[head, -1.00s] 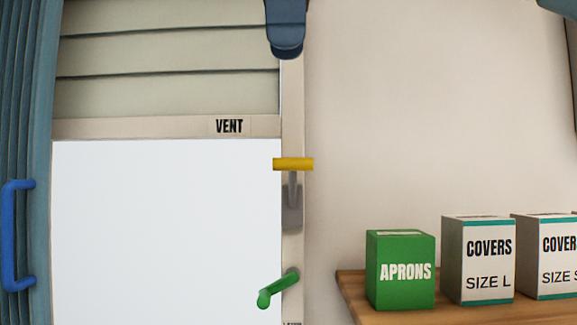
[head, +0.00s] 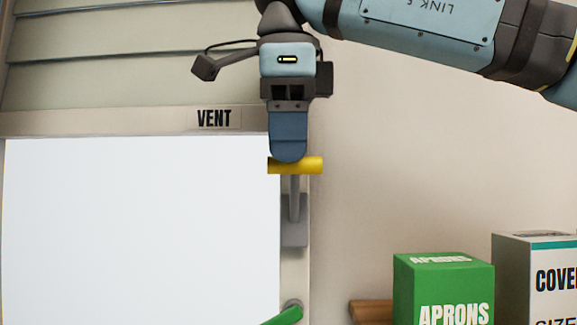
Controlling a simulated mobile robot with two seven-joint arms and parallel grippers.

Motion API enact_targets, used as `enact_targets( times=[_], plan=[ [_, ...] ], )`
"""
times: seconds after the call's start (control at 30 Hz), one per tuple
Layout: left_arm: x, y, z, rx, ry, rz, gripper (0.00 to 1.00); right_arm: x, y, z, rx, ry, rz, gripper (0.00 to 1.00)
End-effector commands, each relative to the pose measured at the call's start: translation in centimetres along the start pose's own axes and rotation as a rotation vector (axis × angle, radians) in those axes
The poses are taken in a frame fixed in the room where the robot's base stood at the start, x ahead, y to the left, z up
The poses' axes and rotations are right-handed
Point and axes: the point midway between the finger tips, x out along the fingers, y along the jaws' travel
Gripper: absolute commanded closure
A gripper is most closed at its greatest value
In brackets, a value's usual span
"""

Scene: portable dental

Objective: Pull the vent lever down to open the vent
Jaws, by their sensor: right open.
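The vent lever has a yellow crossbar handle (head: 305,165) on a grey stem and plate (head: 295,220), mounted on the frame strip right of the white panel. The handle is at the top of its stem. The vent (head: 120,70), with pale horizontal slats, is at the upper left above the label "VENT" (head: 214,118). My right gripper (head: 289,155) comes down from above, with its fingertip end overlapping the left part of the yellow handle in the picture. It is open; one finger hides the other, and I cannot tell whether it touches the handle. My left gripper is not in view.
A green handle (head: 286,315) sits on the strip below the lever. The white panel (head: 140,230) fills the lower left. At the lower right a green aprons box (head: 444,290) and a covers box (head: 540,285) stand on a wooden shelf (head: 370,311). The wall between is clear.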

Motion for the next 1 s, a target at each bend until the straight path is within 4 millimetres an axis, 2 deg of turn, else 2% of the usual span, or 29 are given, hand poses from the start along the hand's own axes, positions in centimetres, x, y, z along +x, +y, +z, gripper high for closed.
enact_targets(
  times=[0.1, 0.23, 0.6, 0.8, 1.0],
  plan=[
    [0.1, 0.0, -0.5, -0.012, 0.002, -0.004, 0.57, 1.6, 0.0, -0.1, 0.001, 0.001, 0.0, 0.54],
    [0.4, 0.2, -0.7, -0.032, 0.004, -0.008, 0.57, 2.9, 0.0, 0.0, 0.0, 0.0, -0.001, 0.54],
    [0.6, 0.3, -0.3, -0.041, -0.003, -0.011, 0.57, 3.5, 0.0, 0.0, 0.0, -0.001, -0.001, 0.54],
    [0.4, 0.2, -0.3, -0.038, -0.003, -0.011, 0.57, 3.4, 0.1, 0.0, 0.0, -0.001, -0.001, 1.0],
    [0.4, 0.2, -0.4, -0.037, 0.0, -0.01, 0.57, 3.6, 0.1, 0.0, -0.001, 0.0, -0.004, 1.0]
  ],
)
